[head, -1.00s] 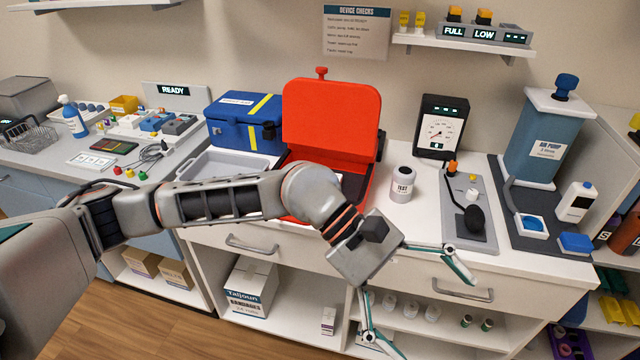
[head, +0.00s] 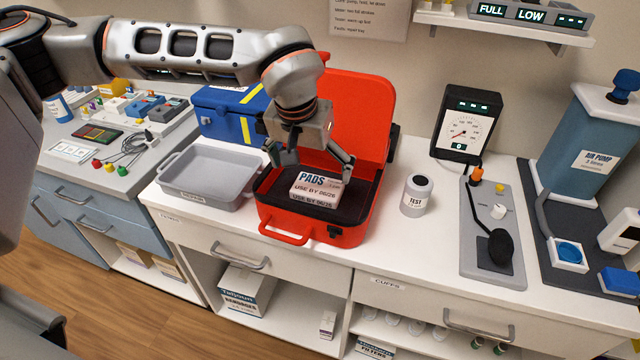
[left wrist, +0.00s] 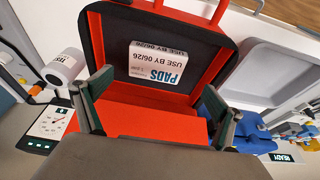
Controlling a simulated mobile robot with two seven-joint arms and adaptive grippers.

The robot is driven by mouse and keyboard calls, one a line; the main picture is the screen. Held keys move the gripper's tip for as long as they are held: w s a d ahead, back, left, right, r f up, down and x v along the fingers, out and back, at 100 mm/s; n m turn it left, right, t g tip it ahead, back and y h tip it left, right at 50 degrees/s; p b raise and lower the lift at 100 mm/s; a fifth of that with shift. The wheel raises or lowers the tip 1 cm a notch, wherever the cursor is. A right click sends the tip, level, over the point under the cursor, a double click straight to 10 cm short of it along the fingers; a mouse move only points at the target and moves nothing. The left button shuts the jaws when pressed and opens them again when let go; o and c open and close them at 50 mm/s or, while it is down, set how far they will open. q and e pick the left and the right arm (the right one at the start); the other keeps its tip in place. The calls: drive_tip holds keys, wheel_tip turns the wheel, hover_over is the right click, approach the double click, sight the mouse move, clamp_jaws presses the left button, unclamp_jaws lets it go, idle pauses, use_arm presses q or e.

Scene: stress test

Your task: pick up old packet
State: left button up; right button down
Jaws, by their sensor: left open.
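The packet (head: 318,188) is a small white box marked "PADS" and "USE BY 06/26". It lies in the black-lined base of the open red case (head: 284,227) on the white counter. It also shows in the left wrist view (left wrist: 157,66), label upside down. My left gripper (head: 312,168) is open and empty, pointing down over the case, close above and behind the packet. In the left wrist view its two fingers (left wrist: 160,100) stand wide apart, with the packet beyond them and between their lines. My right gripper does not show.
A grey tray (head: 196,190) stands left of the case, and a blue box (head: 225,118) behind it. The red lid (head: 362,105) stands upright behind the gripper. A white TEST jar (head: 416,195) and a gauge (head: 465,128) stand to the right. Counter is bare between jar and gauge panel.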

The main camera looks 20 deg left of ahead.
sight(317, 186)
use_arm(q)
drive_tip(key=shift+x, duration=0.85)
drive_tip(key=x, duration=0.4)
drive_tip(key=shift+d+f, duration=0.15)
drive_tip(key=shift+d, duration=0.25)
drive_tip(key=c, duration=1.2)
